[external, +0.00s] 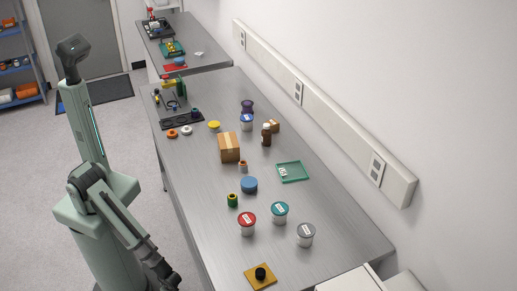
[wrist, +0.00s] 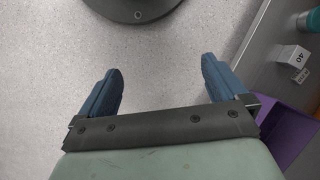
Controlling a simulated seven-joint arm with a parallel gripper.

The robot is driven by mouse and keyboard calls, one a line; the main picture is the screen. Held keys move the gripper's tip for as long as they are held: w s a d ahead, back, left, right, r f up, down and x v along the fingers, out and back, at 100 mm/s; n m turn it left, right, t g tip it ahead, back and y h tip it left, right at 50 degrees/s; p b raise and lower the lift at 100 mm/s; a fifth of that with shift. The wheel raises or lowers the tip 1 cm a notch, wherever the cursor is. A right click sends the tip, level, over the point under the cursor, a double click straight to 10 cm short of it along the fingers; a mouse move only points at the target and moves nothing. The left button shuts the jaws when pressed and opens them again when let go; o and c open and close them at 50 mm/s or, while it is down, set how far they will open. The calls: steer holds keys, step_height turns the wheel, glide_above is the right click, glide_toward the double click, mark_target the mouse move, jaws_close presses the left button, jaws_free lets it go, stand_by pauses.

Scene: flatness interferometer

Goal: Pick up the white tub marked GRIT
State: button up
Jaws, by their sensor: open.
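Several white tubs with labelled lids stand upright on the steel bench in the external view: one with a red lid (external: 247,223), one with a teal lid (external: 280,212), one with a grey lid (external: 306,235) and one with a blue lid (external: 247,122) farther back. Their lettering is too small to read, so I cannot tell which is marked GRIT. My gripper (wrist: 160,80) is open and empty over the bare floor in the wrist view, with no tub between its fingers. In the external view my arm hangs at the lower left, beside the bench and away from the tubs.
The steel bench (external: 330,225) also holds a blue round container (external: 249,185), a green tray (external: 292,171), a cardboard box (external: 229,148), a brown bottle (external: 266,134) and a yellow pad with a black knob (external: 260,275). A purple bin (wrist: 290,130) shows at right in the wrist view.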

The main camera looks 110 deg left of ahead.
steer(key=w+d+r+m+t, duration=0.2)
steer(key=w+d+r+t, duration=0.1)
steer(key=w+d, duration=1)
steer(key=w+d+r+m+t, duration=0.1)
steer(key=w+d+r+t, duration=0.1)
steer(key=w+d+r, duration=0.4)
steer(key=w+d+r+m+t, duration=0.1)
steer(key=w+d+r, duration=0.3)
steer(key=w+d, duration=0.45)
steer(key=w+d+r+n+t+h, duration=0.1)
steer(key=w+d+r, duration=0.1)
steer(key=w+r, duration=0.5)
steer(key=w+d+r+n+t+h, duration=0.1)
steer(key=w+r+t, duration=0.15)
steer(key=r, duration=0.95)
steer(key=w+a+r+n+t+h, duration=0.15)
steer(key=w+r, duration=0.25)
steer(key=r, duration=0.8)
steer(key=w+a+r+n+t+h, duration=0.15)
steer(key=w+r, duration=0.25)
steer(key=r, duration=0.8)
steer(key=n+g+y, duration=0.2)
steer(key=g+y, duration=0.2)
glide_toward(246, 218)
steer(key=shift+x, duration=6.4)
steer(key=shift+t, duration=0.25)
